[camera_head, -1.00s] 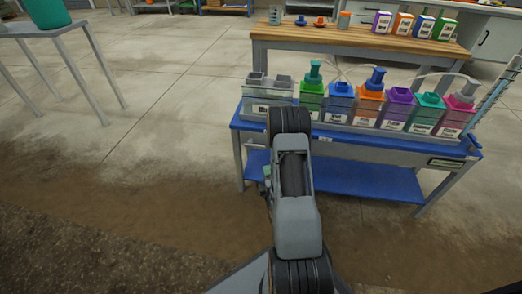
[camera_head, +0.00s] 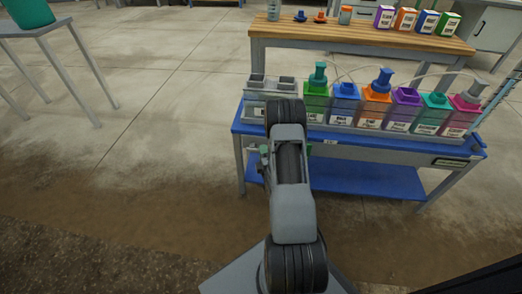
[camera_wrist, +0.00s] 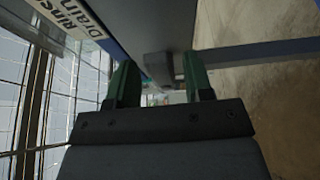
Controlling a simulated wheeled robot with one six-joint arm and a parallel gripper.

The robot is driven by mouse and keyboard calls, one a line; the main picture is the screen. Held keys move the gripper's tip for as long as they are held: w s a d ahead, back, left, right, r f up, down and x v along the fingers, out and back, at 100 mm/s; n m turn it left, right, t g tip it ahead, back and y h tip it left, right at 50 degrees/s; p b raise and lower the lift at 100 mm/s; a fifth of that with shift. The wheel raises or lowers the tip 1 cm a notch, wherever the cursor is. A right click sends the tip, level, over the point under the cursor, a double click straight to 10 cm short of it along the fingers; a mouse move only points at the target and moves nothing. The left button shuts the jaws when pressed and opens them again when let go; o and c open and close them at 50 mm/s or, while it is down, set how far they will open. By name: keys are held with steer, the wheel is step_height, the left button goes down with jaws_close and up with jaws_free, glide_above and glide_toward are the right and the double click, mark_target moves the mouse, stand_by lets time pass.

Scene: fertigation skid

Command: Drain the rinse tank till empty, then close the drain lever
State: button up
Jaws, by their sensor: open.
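The rinse tank is probably the clear and grey container (camera_head: 257,90) at the left end of the skid's upper blue shelf; its contents cannot be made out. In the wrist view a white label (camera_wrist: 72,18) reads "Rinse Drain", partly cut off. A grey block (camera_wrist: 158,66), perhaps the drain lever, shows just beyond and between my fingers; I cannot tell its setting. My gripper (camera_wrist: 160,82) is open, with its green fingers on either side of that block's line. In the head view my arm hides most of the gripper, below the shelf edge.
Several coloured dosing containers (camera_head: 376,108) stand in a row on the blue skid (camera_head: 365,180). A wooden bench (camera_head: 350,35) with bottles stands behind. A grey table (camera_head: 40,28) with a green vessel (camera_head: 28,12) is at the left. Floor between is clear.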

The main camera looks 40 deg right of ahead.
steer(key=shift+w+d, duration=0.15)
steer(key=shift+w, duration=0.1)
jaws_close()
stand_by(0.4)
